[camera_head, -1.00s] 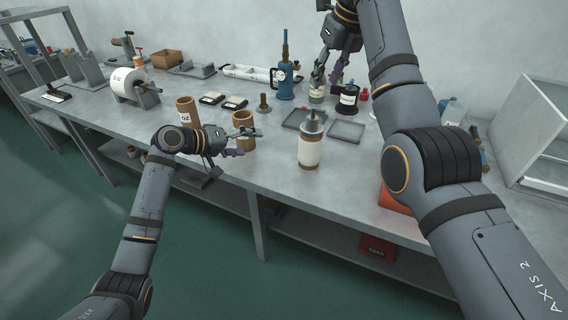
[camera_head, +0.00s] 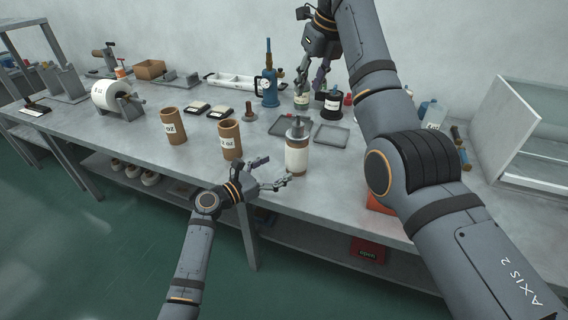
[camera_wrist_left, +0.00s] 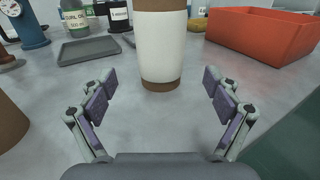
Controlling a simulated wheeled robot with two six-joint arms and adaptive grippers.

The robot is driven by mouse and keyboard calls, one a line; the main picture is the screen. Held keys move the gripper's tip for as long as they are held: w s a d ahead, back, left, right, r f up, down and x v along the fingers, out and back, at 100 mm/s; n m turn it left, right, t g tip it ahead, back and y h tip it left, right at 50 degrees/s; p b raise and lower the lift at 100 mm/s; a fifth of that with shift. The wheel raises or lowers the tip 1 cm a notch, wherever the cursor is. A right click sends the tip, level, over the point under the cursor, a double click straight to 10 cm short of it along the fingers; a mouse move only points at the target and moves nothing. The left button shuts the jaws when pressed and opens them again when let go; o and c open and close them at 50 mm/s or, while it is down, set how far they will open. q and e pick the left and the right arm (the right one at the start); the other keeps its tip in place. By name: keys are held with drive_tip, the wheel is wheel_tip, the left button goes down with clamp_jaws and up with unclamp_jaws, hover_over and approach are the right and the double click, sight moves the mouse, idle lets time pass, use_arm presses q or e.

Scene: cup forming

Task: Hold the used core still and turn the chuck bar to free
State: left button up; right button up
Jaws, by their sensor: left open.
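A white-wrapped cylinder with brown ends and a grey metal top piece (camera_head: 297,156) stands upright near the table's front edge. In the left wrist view its lower part (camera_wrist_left: 160,45) is straight ahead, its top cut off. My left gripper (camera_head: 279,171) is open and empty, just short of this cylinder, with the jaws to either side of its line. A white roll (camera_head: 112,94) lies on a stand with a bar end sticking out, far left. I cannot tell which of these is the used core. My right gripper (camera_head: 311,86) looks open, above a small jar (camera_head: 302,101).
Two brown tubes (camera_head: 173,127) (camera_head: 230,141) stand left of the cylinder. A dark tray (camera_head: 331,135), a dark bottle (camera_head: 331,106) and a blue pump (camera_head: 268,90) are behind. A red bin (camera_wrist_left: 262,35) is to the right. The table between my left jaws is clear.

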sight(297, 156)
use_arm(q)
drive_tip(key=x, duration=0.9)
drive_tip(key=c, duration=1.3)
